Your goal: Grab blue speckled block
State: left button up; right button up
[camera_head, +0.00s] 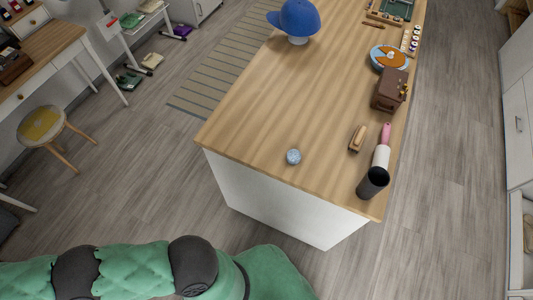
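A small round-looking blue speckled block (293,157) sits on the wooden counter top (262,118), near its front edge. Its exact shape is too small to tell. A green-sleeved arm of mine comes in from the lower left and lies in front of the counter, apart from it. Neither gripper shows in the head view, and nothing touches the block.
A brush (357,138), a dark cup (373,183), a pink-handled roller (384,145) and a brown box (390,90) stand along the counter's right side. A blue cap (295,20) is at the far end. The counter around the block is clear. A stool (42,126) stands left.

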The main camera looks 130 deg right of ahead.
aim_at(294, 155)
jog(key=i+j+z, duration=0.1)
jog(key=z, duration=4.1)
